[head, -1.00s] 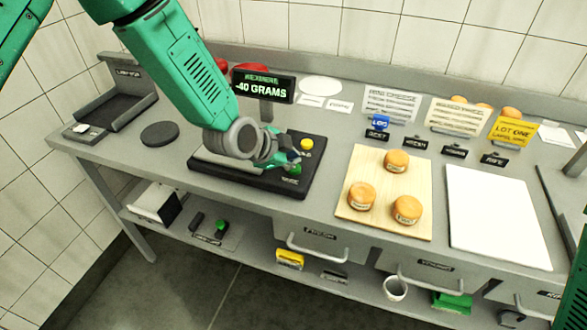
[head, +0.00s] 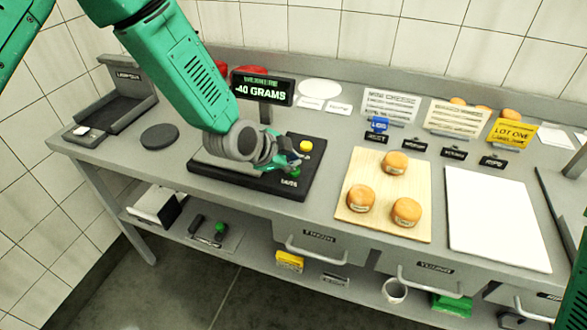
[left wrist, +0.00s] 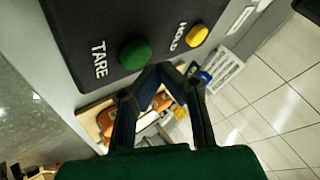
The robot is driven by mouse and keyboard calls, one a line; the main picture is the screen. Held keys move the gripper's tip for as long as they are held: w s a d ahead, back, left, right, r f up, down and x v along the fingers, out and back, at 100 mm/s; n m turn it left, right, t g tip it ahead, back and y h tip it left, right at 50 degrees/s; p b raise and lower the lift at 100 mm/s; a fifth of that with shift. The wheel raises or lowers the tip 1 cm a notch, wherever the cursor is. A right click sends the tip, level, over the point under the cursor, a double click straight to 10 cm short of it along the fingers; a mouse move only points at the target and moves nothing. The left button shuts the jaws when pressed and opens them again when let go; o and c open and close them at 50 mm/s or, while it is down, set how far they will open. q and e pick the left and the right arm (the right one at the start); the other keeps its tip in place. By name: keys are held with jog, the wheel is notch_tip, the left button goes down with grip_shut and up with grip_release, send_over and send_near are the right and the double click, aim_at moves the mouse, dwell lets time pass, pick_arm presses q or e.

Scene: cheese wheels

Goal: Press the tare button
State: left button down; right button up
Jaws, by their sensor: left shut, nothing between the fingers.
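The scale (head: 240,178) is a dark base with a pale plate, and its display (head: 263,89) reads -40 GRAMS. The green button labelled TARE (left wrist: 134,54) shows clearly in the left wrist view; in the head view my gripper mostly hides it. The yellow HOLD button (head: 306,146) sits behind it and also shows in the left wrist view (left wrist: 196,36). My left gripper (head: 297,163) is shut and empty, just over the button end of the scale. In the left wrist view its joined fingertips (left wrist: 160,71) appear beside the green button; I cannot tell whether they touch it.
A wooden board (head: 376,225) with three orange cheese wheels stands right of the scale, then a white board (head: 497,220). A dark round disc (head: 160,136) lies left of the scale. Label cards and signs line the back of the counter (head: 335,160).

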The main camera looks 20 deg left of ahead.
pick_arm(q)
jog(key=shift+d+f, duration=0.15)
jog(key=shift+f, duration=0.2)
jog(key=shift+s+f+b, duration=0.1)
jog(key=shift+f+b, duration=0.25)
jog(key=shift+b, duration=0.05)
dwell(0.8)
jog(key=shift+r, duration=0.1)
jog(key=shift+r+p, duration=0.65)
jog(key=shift+r, duration=0.05)
jog(key=shift+r, duration=0.1)
notch_tip(320, 180, up, 5)
jog(key=p, duration=0.4)
dwell(0.3)
